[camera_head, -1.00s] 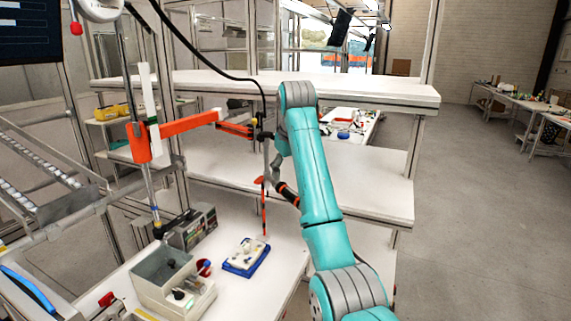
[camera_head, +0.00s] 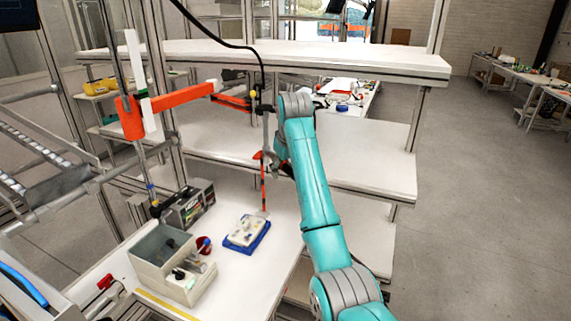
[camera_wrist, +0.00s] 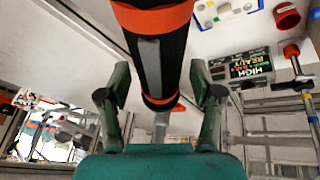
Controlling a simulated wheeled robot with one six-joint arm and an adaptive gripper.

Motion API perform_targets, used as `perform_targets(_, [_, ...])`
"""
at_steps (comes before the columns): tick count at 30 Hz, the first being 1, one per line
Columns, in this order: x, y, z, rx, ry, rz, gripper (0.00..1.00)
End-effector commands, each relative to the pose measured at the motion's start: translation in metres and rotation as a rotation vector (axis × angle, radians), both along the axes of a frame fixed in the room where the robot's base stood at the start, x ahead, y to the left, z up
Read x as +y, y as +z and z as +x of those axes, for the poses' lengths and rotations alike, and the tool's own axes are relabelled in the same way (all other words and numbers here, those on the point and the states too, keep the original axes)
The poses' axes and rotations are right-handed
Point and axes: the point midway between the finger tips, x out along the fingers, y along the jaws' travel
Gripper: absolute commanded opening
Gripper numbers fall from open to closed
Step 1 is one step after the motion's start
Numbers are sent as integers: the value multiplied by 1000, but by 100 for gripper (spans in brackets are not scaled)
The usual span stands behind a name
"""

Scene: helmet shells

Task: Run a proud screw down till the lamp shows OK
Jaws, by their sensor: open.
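The hanging screwdriver (camera_head: 263,188), black and orange, points down above the workpiece in the head view. In the wrist view its thick body (camera_wrist: 158,60) runs between my gripper's two fingers (camera_wrist: 160,98). My gripper is open, with space visible between each finger and the driver. In the head view my gripper (camera_head: 277,163) is beside the driver, mostly hidden by the arm. A white workpiece (camera_head: 245,231) sits in a blue tray (camera_head: 238,249) below the driver; its screws are too small to judge. The lamp box (camera_wrist: 247,67) carries the words HIGH and READY.
An orange jointed arm (camera_head: 180,98) carries the driver from a post at left. A grey bin (camera_head: 160,250) and a red cup (camera_head: 204,244) stand left of the tray. White shelves (camera_head: 350,155) rise behind. The bench right of the tray is clear.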

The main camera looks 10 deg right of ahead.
Motion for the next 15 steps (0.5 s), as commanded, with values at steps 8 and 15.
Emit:
perform_targets(8, [0, 0, 0, 0, 0, 0, 38])
perform_targets(15, [0, 0, 0, 0, 0, 0, 0])
